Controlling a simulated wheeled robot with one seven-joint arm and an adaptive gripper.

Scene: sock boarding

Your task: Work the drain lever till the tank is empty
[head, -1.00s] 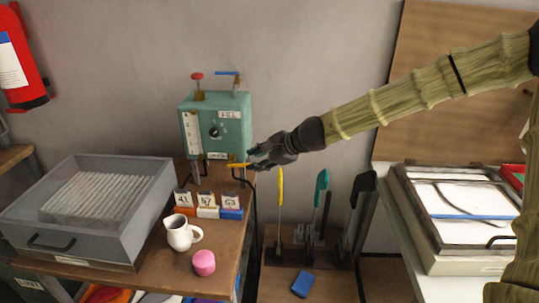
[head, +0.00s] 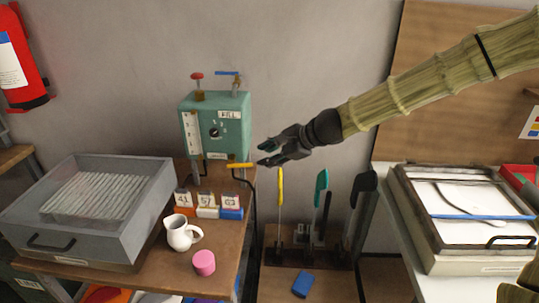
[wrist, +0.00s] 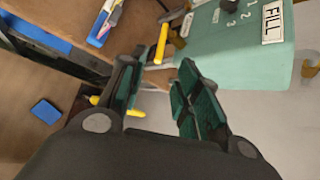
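The teal tank (head: 217,128) stands at the back of the wooden table, with a dial and a label on its front. A pale level gauge (head: 193,135) is on its left side; the level is too small to read. The yellow drain lever (head: 239,165) sticks out below the tank's lower right and points roughly level. My gripper (head: 264,154) is open and empty, just right of the lever and apart from it. In the wrist view the lever (wrist: 161,42) shows ahead, between and beyond the two fingertips.
A red valve (head: 197,77) and a blue-handled valve (head: 228,74) top the tank. Number cards (head: 207,203), a white mug (head: 181,232) and a pink cup (head: 204,262) stand in front. A rack of upright tools, including a yellow handle (head: 280,188), lies right of the table.

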